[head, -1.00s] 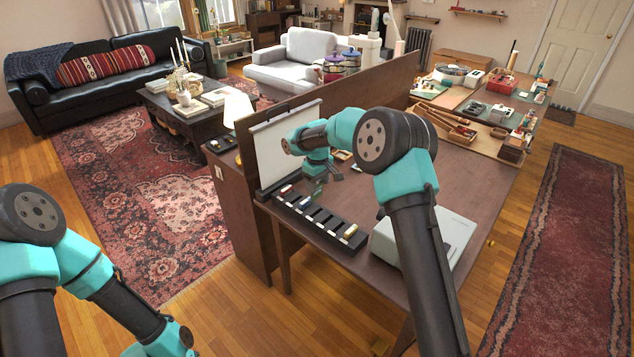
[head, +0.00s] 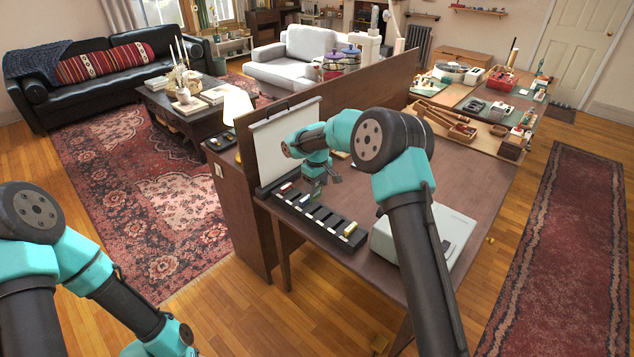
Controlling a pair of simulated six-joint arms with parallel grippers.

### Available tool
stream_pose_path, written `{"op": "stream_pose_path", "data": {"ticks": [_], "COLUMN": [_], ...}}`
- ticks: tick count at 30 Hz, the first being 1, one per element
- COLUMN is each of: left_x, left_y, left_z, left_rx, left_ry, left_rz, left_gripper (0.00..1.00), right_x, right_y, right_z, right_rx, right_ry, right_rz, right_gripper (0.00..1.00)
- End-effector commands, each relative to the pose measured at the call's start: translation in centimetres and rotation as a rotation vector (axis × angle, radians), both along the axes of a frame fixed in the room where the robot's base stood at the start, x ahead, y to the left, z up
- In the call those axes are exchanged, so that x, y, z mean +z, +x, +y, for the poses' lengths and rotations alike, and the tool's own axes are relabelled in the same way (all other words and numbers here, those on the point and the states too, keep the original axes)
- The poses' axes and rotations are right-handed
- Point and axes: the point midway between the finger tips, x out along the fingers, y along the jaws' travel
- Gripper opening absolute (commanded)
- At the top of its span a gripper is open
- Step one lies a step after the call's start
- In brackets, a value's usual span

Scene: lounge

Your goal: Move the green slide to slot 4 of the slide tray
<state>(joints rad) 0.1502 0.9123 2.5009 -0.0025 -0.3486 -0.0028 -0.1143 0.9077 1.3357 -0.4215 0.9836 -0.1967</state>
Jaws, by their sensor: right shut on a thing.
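The black slide tray (head: 325,222) lies along the left edge of the desk with several slots. A red slide (head: 286,187) stands near its far end, a whitish slide (head: 304,198) shows close by, and a yellow slide (head: 349,229) is near its near end. My right gripper (head: 316,186) is shut on the small green slide (head: 315,191), over or just beside the far half of the tray. The slide is small and partly hidden by the gripper; I cannot tell if it touches the tray. My left gripper is out of view; only its arm shows at lower left.
A white screen (head: 285,142) stands behind the tray. A pale grey box-shaped device (head: 448,236) sits at the right of the desk (head: 462,185). A wooden divider (head: 372,92) runs along the desk's back.

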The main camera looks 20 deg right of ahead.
Motion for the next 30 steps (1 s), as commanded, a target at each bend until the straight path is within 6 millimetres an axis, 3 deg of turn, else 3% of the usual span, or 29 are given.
{"op": "stream_pose_path", "data": {"ticks": [30], "left_x": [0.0], "left_y": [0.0], "left_z": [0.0], "left_rx": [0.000], "left_ry": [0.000], "left_rz": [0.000], "left_gripper": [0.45], "right_x": [-3.9], "right_y": [0.0], "right_z": [-0.1], "right_rx": [-0.001], "right_ry": [0.000], "right_rz": [0.000], "right_gripper": [0.36]}}
